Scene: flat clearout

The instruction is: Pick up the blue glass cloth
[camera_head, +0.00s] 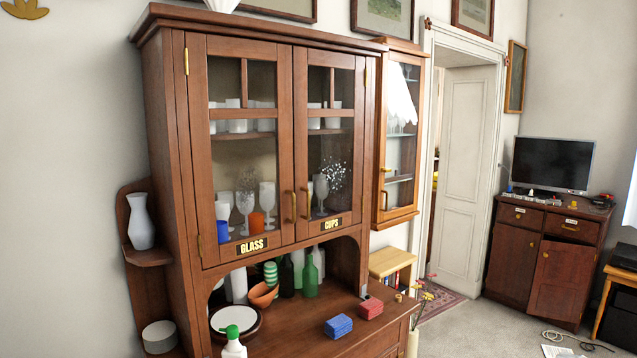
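A small blue folded block (338,327), which looks like the blue glass cloth, lies on the counter of the brown wooden cabinet (290,335), near its front edge. A similar red folded block (370,308) lies just right of and behind it, with a narrow gap. Nothing covers the blue one. My gripper is not in view.
Left of the blue block are a white plate (236,318), an orange bowl (262,295), a green bottle (310,277) and a white bottle with a green top (233,342). The glass doors (250,150) above are shut. Cords (570,338) lie on the floor at right.

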